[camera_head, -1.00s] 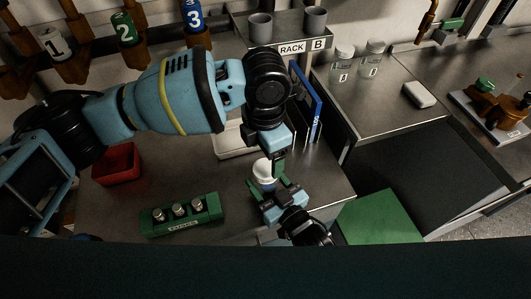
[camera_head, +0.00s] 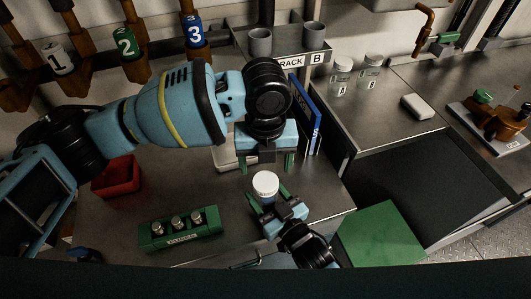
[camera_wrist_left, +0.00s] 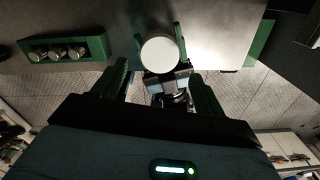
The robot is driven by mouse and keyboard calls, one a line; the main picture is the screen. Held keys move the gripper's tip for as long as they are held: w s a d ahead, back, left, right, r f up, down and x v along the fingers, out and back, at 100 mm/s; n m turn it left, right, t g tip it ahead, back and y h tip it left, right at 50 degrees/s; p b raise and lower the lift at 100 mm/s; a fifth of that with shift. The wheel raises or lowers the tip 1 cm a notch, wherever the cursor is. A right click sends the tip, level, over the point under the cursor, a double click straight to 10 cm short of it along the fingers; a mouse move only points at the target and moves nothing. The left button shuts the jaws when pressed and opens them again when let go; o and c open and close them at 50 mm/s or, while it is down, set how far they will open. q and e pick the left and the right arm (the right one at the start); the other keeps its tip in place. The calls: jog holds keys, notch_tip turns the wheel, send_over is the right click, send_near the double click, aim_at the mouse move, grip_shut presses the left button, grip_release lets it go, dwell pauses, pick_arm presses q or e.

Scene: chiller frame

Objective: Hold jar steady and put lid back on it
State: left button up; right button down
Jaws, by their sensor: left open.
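The jar (camera_head: 266,198) stands upright on the bench with the white lid (camera_head: 265,181) on its top. The lid looks level; whether it is fully seated I cannot tell. It also shows as a pale disc in the left wrist view (camera_wrist_left: 160,57). My left gripper (camera_head: 265,163) is open and empty, behind and above the jar, its green fingers apart and clear of the lid. My right gripper (camera_head: 270,197) comes from the front, with its fingers on either side of the jar and seemingly closed against it. The jar's lower body is partly hidden.
A green rack (camera_head: 180,229) with several small vials stands left of the jar, and a red bin (camera_head: 116,177) farther left. A pale tray (camera_head: 225,158) and blue folder (camera_head: 307,110) are behind. The bench's right edge is close, beside a green panel (camera_head: 380,236).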

pick_arm(q)
jog(key=n, duration=0.6)
jog(key=shift+r, duration=0.2)
jog(key=n, duration=0.4)
jog(key=shift+r+n, duration=0.15)
jog(key=shift+n, duration=0.25)
jog(key=n, duration=0.4)
jog(key=shift+r+n, duration=0.15)
jog(key=shift+n, duration=0.15)
jog(key=n, duration=0.4)
jog(key=shift+r+n, duration=0.15)
jog(key=shift+n, duration=0.15)
jog(key=n, duration=0.4)
jog(key=shift+r+n, duration=0.1)
jog(key=shift+n, duration=0.2)
jog(key=n, duration=0.4)
jog(key=shift+r+n, duration=0.15)
jog(key=shift+n, duration=0.15)
jog(key=n, duration=0.4)
jog(key=shift+r+n, duration=0.15)
jog(key=shift+n, duration=0.15)
jog(key=n, duration=0.5)
jog(key=shift+r, duration=0.15)
